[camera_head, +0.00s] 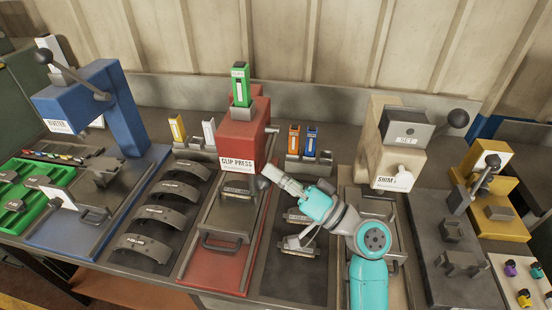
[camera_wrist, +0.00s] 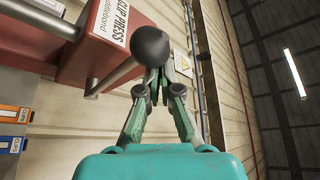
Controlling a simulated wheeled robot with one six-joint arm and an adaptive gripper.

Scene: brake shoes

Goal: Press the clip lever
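The clip press (camera_head: 240,130) is a red machine with a white "CLIP PRESS" label, left of my arm in the head view. Its lever has a dark ball knob (camera_head: 263,183). In the wrist view the knob (camera_wrist: 151,45) is large, and a grey lever rod (camera_wrist: 117,76) runs from it to the red press body (camera_wrist: 85,55). My gripper (camera_wrist: 157,76) has its fingertips drawn together right at the knob, with the knob covering part of the tips. Nothing shows held between the fingers. Whether the tips touch the knob is unclear.
Orange (camera_head: 294,138) and blue (camera_head: 311,140) clip magazines stand right of the press. A blue riveter (camera_head: 95,105) is at left and a beige shim press (camera_head: 395,145) at right. Brake shoes (camera_head: 160,215) lie on a dark tray between riveter and press.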

